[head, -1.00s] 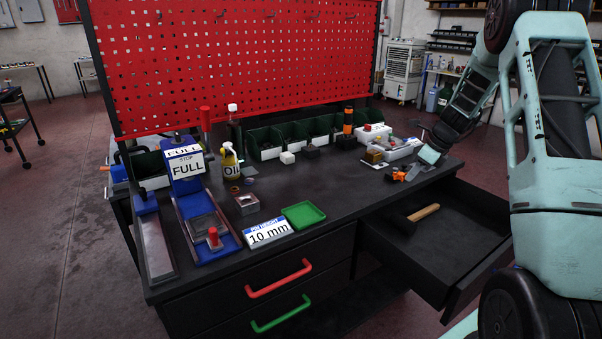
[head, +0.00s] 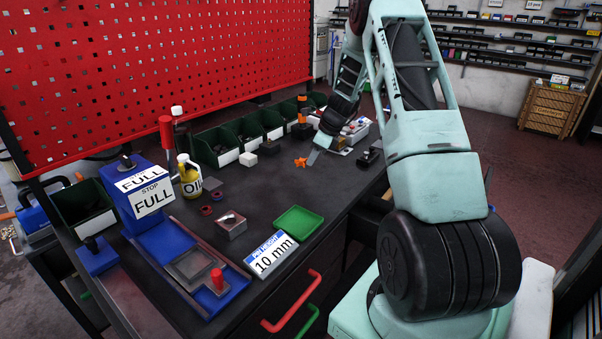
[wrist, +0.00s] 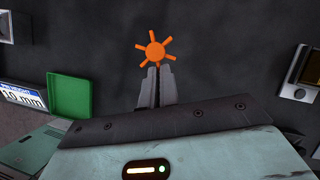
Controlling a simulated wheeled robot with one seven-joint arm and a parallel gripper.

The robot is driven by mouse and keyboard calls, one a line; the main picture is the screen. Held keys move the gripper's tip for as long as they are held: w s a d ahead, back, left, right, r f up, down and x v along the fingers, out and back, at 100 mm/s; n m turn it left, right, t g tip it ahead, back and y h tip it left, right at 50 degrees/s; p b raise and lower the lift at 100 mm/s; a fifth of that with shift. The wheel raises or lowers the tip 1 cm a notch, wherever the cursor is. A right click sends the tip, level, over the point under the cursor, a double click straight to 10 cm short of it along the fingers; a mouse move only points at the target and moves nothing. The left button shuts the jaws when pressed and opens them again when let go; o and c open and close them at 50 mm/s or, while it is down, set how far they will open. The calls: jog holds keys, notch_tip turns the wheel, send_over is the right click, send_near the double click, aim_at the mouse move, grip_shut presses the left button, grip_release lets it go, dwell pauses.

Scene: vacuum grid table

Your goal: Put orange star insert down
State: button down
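The orange star insert (wrist: 155,48) has a round centre with several short spokes. In the wrist view it sits at the tips of my gripper (wrist: 159,70), whose two fingers are close together around one spoke. In the head view the orange star insert (head: 300,162) shows at the end of my gripper (head: 312,158), over the dark table (head: 245,190) toward its far right part. Its exact height above the tabletop is hard to tell.
A green tray (head: 299,222) and a "10 mm" sign (head: 270,254) lie nearer the front edge. The tabletop around the star is bare.

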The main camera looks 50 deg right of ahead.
aim_at(308, 181)
jog(key=shift+f+p, duration=0.3)
jog(key=shift+f, duration=2.7)
jog(key=shift+f, duration=0.1)
jog(key=c, duration=1.7)
grip_release()
